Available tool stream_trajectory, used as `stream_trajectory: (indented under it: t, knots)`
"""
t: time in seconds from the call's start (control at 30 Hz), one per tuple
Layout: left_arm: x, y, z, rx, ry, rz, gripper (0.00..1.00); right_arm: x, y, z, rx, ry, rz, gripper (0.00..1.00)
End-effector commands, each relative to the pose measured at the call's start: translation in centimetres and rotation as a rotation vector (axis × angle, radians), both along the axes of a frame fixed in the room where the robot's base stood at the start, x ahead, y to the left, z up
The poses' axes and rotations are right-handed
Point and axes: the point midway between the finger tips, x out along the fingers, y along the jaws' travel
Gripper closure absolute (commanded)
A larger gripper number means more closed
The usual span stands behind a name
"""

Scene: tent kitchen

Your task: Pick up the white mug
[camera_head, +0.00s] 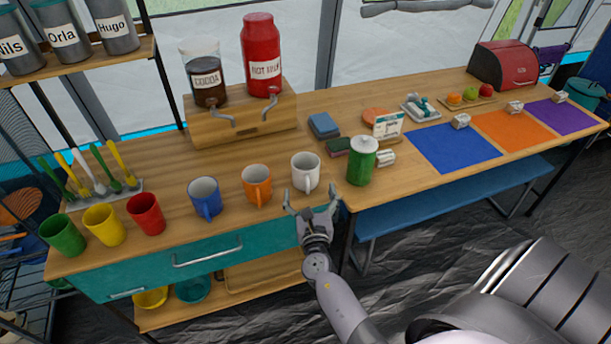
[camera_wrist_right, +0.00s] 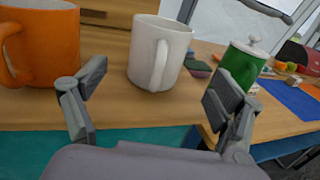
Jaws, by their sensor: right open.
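The white mug (camera_head: 306,172) stands upright on the wooden counter near its front edge, between the orange mug and the green lidded canister. My right gripper (camera_head: 311,196) is open and empty just in front of the white mug. In the right wrist view the white mug (camera_wrist_right: 159,52) stands ahead, between and beyond the open fingers (camera_wrist_right: 158,95), with its handle facing me. The fingers appear apart from it. My left gripper is not in view.
The orange mug (camera_head: 257,184) stands close on the left, with the blue mug (camera_head: 205,197) beyond it. The green canister (camera_head: 361,161) stands on the right. A drink dispenser stand (camera_head: 240,121) is behind. The teal drawer (camera_head: 200,260) lies below the counter edge.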

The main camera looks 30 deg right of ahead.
Motion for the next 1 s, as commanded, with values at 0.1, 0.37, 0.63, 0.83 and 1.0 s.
stream_trajectory:
  t: [0.1, 0.37, 0.63, 0.83, 1.0]
  knots:
    - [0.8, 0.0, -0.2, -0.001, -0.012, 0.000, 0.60, 1.6, -0.8, -0.1, 0.001, 0.000, 0.000, 0.12]
    - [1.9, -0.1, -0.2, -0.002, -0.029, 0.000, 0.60, 3.3, -1.7, 0.1, 0.001, -0.002, 0.000, 0.12]
    - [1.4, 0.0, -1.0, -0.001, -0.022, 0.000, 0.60, 6.6, -3.2, 0.2, 0.001, 0.000, 0.000, 0.12]
    - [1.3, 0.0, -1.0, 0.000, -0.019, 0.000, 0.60, 7.0, -3.4, 0.3, 0.001, 0.002, 0.002, 0.12]
    - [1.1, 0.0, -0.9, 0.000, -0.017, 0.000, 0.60, 7.0, -3.4, 0.3, 0.001, 0.000, 0.001, 0.17]
